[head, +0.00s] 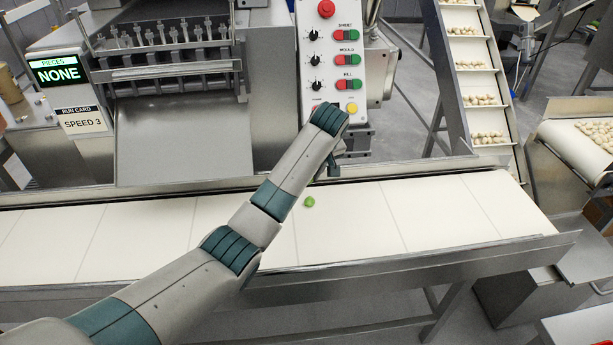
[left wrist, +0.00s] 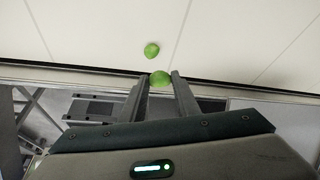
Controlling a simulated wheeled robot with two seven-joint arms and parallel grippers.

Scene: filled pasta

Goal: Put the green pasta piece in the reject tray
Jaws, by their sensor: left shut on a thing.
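Two green pasta pieces show in the left wrist view. One green piece (left wrist: 160,79) is between the fingertips of my left gripper (left wrist: 160,77), which is shut on it. The other green piece (left wrist: 152,50) lies apart on the white belt, just beyond the fingertips. In the head view a single green piece (head: 309,202) shows on the belt (head: 430,210), right of my left arm. My right gripper is not in view. I cannot make out a reject tray for certain.
A machine with a steel chute (head: 180,145) and a control panel (head: 333,50) stands behind the belt, close to my left wrist. A steel rail (head: 420,262) runs along the belt's front. A white surface with a red edge (head: 580,328) shows at the lower right.

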